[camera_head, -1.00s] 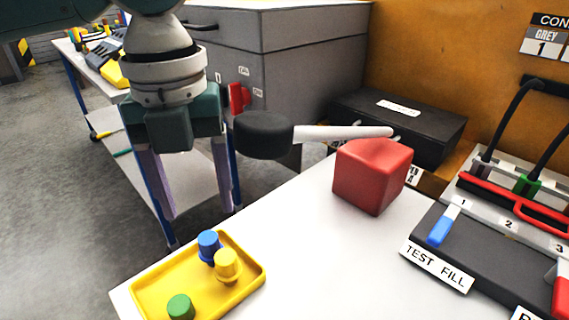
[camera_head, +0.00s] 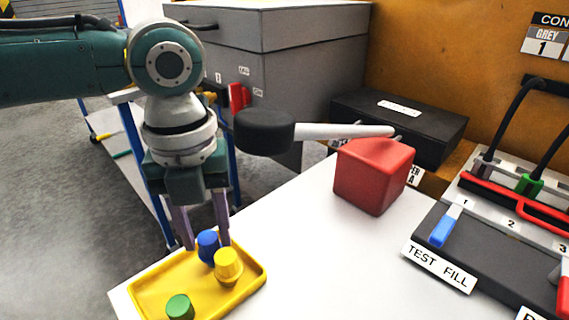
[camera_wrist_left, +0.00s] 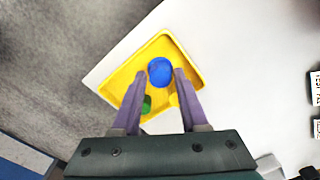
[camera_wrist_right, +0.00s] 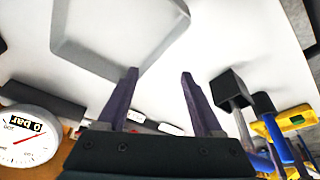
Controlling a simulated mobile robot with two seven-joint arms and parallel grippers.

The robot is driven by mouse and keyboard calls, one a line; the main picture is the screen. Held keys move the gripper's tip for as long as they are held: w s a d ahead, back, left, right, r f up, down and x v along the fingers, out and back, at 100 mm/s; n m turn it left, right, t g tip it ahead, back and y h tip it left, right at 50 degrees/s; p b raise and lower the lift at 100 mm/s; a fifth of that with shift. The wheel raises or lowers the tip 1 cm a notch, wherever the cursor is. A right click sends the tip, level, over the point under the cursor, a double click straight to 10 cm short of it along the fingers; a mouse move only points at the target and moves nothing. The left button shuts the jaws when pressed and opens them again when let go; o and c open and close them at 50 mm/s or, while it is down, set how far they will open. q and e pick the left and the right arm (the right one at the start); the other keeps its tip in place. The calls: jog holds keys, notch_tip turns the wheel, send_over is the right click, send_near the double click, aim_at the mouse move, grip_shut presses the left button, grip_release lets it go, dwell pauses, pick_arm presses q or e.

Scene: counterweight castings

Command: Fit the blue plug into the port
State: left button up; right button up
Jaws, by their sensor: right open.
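The blue plug (camera_head: 208,245) stands in the yellow tray (camera_head: 255,282) beside a yellow plug (camera_head: 228,266), with a green plug (camera_head: 179,306) nearer the front. My left gripper (camera_head: 207,242) is open and points down, its fingers on either side of the blue plug. In the left wrist view the blue plug (camera_wrist_left: 160,72) lies between the two spread fingertips; I cannot tell whether they touch it. My right gripper (camera_wrist_right: 158,76) is open and empty over a white surface with a grey tray. I cannot identify the port for the plug.
A dark panel labelled TEST FILL (camera_head: 470,245) is at the right. A gauge (camera_wrist_right: 25,137) shows in the right wrist view. The middle of the table is clear.

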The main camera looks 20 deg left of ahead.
pick_arm(q)
grip_shut()
jog(key=shift+r, duration=0.15)
